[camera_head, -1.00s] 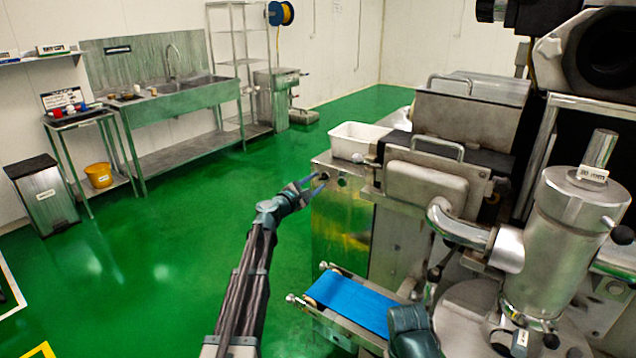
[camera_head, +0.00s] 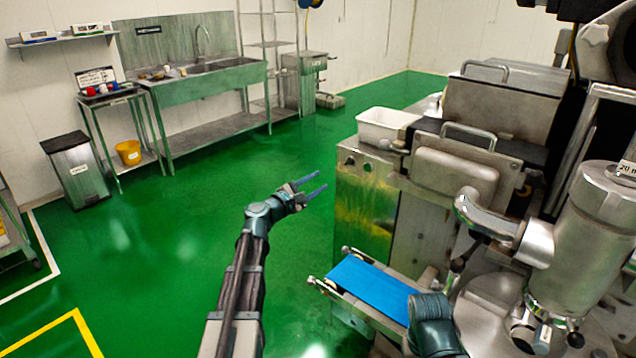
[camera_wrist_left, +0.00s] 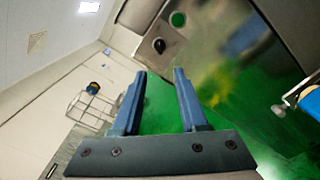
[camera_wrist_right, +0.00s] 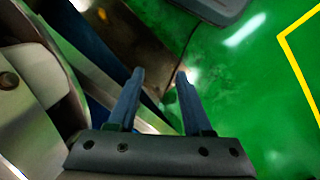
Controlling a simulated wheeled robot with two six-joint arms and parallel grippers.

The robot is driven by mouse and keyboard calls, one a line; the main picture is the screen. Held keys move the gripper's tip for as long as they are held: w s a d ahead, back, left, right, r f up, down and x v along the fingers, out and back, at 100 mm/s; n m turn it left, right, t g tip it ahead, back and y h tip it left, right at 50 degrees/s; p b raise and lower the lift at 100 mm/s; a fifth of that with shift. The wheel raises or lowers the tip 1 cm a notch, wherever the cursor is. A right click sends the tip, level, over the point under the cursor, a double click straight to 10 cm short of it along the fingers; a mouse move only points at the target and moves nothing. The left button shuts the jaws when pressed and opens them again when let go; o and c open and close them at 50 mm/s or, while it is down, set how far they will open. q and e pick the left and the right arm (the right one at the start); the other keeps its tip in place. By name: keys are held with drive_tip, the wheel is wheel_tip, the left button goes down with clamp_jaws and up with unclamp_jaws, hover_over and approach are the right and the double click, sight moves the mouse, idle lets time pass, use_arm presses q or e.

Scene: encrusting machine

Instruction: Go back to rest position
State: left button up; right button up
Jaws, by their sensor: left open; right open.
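My left gripper (camera_head: 316,186) is open and empty in the head view, held over the green floor just left of the machine's metal cabinet (camera_head: 364,210). In the left wrist view its two blue fingers (camera_wrist_left: 158,90) are apart with nothing between them. My right gripper is out of the head view; only part of my right arm shows at the bottom, beside the blue conveyor belt (camera_head: 372,288). In the right wrist view its fingers (camera_wrist_right: 160,88) are apart and empty, pointing down toward the floor close to metal machine parts.
The encrusting machine (camera_head: 455,180) fills the right side, with a white bin (camera_head: 385,125) on top. A sink table (camera_head: 205,85), a trash can (camera_head: 78,172) and a yellow bucket (camera_head: 128,153) stand along the back left. The green floor between is clear.

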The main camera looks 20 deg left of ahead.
use_arm(q)
drive_tip(key=s+d+f+m+g+h+p, duration=0.1)
drive_tip(key=s+d+f+m+g, duration=0.35)
drive_tip(key=d, duration=0.45)
drive_tip(key=s+d+f+m+g+p, duration=0.1)
drive_tip(key=s+d+f+m+g, duration=0.25)
drive_tip(key=s+d+m, duration=0.4)
drive_tip(key=s+d+f+m+g+h, duration=0.1)
drive_tip(key=s+d+f+m+g, duration=0.25)
drive_tip(key=d, duration=0.65)
drive_tip(key=s+a+f+m+g+y+p, duration=0.1)
drive_tip(key=s+f+m+g+y, duration=0.2)
drive_tip(key=s, duration=0.6)
drive_tip(key=s+f+m+g+y+p, duration=0.1)
drive_tip(key=s+f+m+g+y, duration=0.2)
drive_tip(key=s+m+y, duration=0.3)
drive_tip(key=s+m, duration=0.1)
drive_tip(key=s, duration=0.2)
drive_tip(key=shift+s+a+y, duration=0.3)
drive_tip(key=shift+s+a, duration=0.05)
drive_tip(key=shift+s, duration=0.05)
